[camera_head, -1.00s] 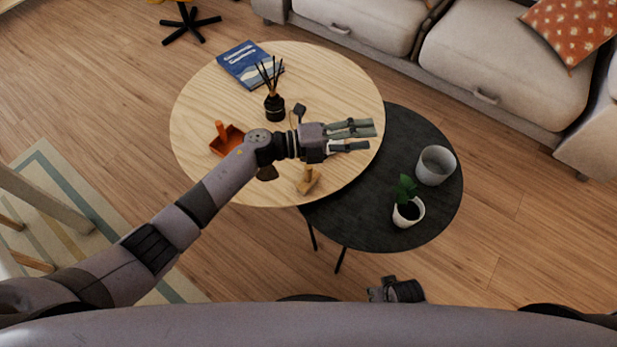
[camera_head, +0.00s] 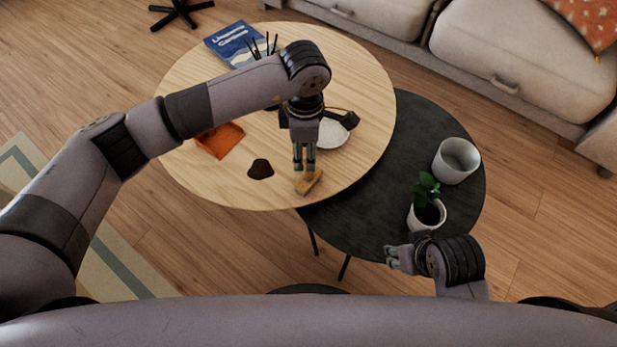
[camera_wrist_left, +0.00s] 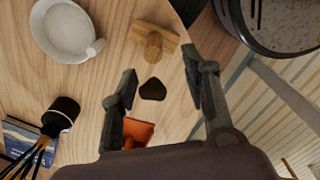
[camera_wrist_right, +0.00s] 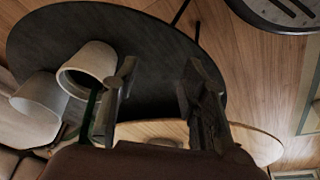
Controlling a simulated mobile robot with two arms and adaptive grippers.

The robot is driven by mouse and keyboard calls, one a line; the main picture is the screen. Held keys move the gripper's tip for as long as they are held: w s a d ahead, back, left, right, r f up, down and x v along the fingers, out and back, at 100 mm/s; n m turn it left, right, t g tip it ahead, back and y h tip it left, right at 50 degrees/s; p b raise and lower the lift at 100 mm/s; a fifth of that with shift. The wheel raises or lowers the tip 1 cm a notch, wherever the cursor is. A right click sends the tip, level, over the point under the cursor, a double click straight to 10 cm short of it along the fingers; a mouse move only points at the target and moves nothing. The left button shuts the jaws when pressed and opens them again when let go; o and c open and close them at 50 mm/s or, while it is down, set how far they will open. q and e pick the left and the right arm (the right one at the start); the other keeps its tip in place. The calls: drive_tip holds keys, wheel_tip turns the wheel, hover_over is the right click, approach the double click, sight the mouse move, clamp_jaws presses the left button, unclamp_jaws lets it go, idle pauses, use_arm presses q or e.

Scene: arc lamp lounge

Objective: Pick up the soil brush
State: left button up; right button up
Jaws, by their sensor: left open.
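The soil brush (camera_head: 310,183), a small wooden brush with an upright handle, rests near the front edge of the pale wooden table (camera_head: 230,190). My left gripper (camera_head: 304,171) points down just above and behind it, its fingers apart and empty. In the left wrist view the brush (camera_wrist_left: 153,40) lies ahead of the open fingertips (camera_wrist_left: 160,75), apparently not between them. My right gripper (camera_head: 391,256) is low beside the front edge of the black table; the right wrist view shows its fingers (camera_wrist_right: 158,75) spread with nothing held.
A dark soil pile (camera_head: 260,169), an orange dustpan (camera_head: 220,141), a white dish (camera_head: 333,134), a reed diffuser (camera_wrist_left: 62,113) and a blue book (camera_head: 236,43) are on the wooden table. The lower black table (camera_head: 390,170) bears a potted plant (camera_head: 427,212) and a grey pot (camera_head: 456,160).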

sight(309, 174)
use_arm(q)
wheel_tip(309, 174, down, 5)
drive_tip(key=shift+r+b, duration=0.1)
drive_tip(key=shift+b, duration=0.2)
drive_tip(key=shift+w+d+f+b, duration=0.1)
drive_tip(key=shift+w+f+b, duration=0.1)
drive_tip(key=shift+f, duration=0.7)
drive_tip(key=shift+w+d+f+b, duration=0.1)
drive_tip(key=shift+f+b, duration=0.1)
drive_tip(key=shift+f, duration=0.65)
drive_tip(key=shift+w+d+f+b, duration=0.1)
drive_tip(key=shift+f+b, duration=0.1)
drive_tip(key=shift+f, duration=0.7)
use_arm(e)
drive_tip(key=shift+s+d+r, duration=0.1)
drive_tip(key=shift+s+r, duration=0.1)
drive_tip(key=shift+s, duration=0.15)
use_arm(q)
drive_tip(key=shift+c, duration=0.4)
clamp_jaws()
